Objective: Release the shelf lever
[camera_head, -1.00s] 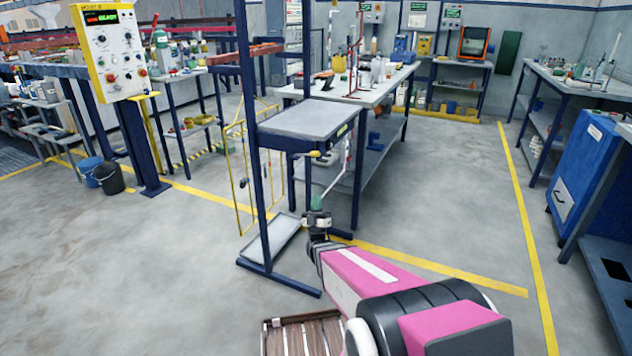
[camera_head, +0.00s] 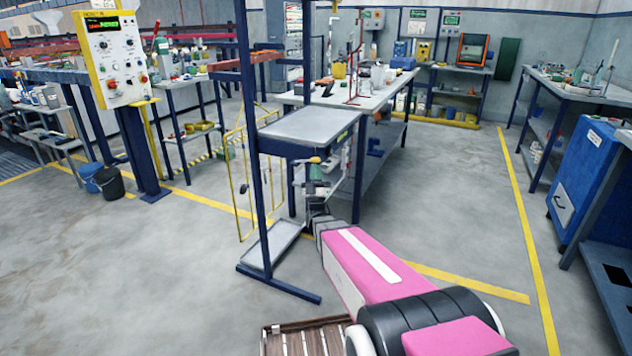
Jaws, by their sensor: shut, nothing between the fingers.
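The shelf (camera_head: 308,124) is a grey tray on a dark blue upright frame, level at mid-height. A small lever with a yellow knob (camera_head: 314,160) sticks out under its front right corner. My gripper (camera_head: 316,178) is at the end of my pink arm, just below the knob, with its fingers pointing up. It looks shut and empty. It is small in the view, and I cannot tell whether it touches the lever.
A lower tray (camera_head: 273,243) sits near the frame's foot (camera_head: 280,285). A workbench (camera_head: 350,92) with bottles and tools stands close behind the shelf. A control panel (camera_head: 110,55) on a post and two buckets (camera_head: 109,183) are at left. Open floor lies right.

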